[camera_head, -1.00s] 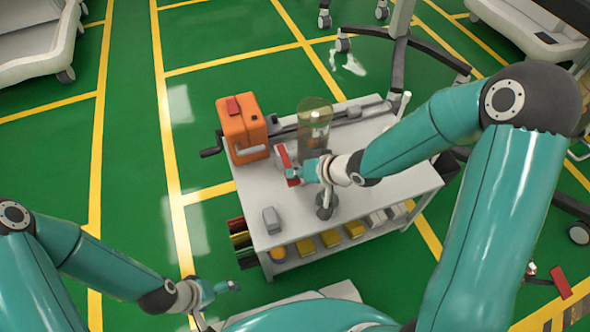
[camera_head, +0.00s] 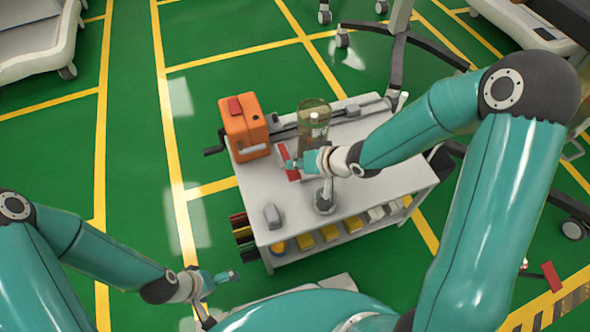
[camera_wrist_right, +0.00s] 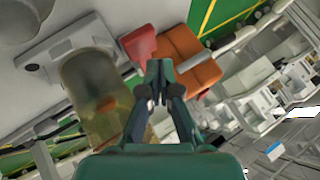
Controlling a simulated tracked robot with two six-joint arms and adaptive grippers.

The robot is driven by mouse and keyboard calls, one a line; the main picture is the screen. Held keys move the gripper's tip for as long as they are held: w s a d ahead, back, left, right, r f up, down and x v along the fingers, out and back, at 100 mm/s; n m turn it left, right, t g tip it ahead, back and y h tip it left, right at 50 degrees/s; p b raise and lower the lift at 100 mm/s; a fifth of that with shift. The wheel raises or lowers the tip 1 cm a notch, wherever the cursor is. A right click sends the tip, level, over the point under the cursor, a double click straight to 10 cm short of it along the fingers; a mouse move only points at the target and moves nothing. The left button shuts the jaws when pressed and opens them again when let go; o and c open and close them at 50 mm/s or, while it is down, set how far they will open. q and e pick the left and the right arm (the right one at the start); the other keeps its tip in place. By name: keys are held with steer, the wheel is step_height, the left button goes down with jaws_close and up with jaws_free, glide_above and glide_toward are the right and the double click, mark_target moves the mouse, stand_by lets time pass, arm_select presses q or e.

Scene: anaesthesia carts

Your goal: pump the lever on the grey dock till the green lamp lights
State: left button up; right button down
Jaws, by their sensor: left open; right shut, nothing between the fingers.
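A red handle-like piece (camera_head: 283,155), which I take for the lever, stands on the white cart top (camera_head: 350,190) beside a clear cylinder (camera_head: 312,117). I cannot clearly make out the grey dock's body or a green lamp. My right gripper (camera_head: 290,165) is shut and empty at the red piece, overlapping its lower part; I cannot tell if they touch. In the right wrist view the red piece (camera_wrist_right: 138,42) is just past the closed fingertips (camera_wrist_right: 159,68). My left gripper (camera_head: 234,276) is open and empty, low in front of the cart's left corner.
An orange box (camera_head: 244,128) with a black side crank stands at the cart's back left. A grey rail (camera_head: 350,113) runs along the back. A small grey block (camera_head: 272,216) lies at front left.

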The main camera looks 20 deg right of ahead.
steer(key=shift+r+p, duration=2.5)
steer(key=shift+r, duration=0.05)
steer(key=shift+f, duration=0.1)
steer(key=shift+s, duration=0.1)
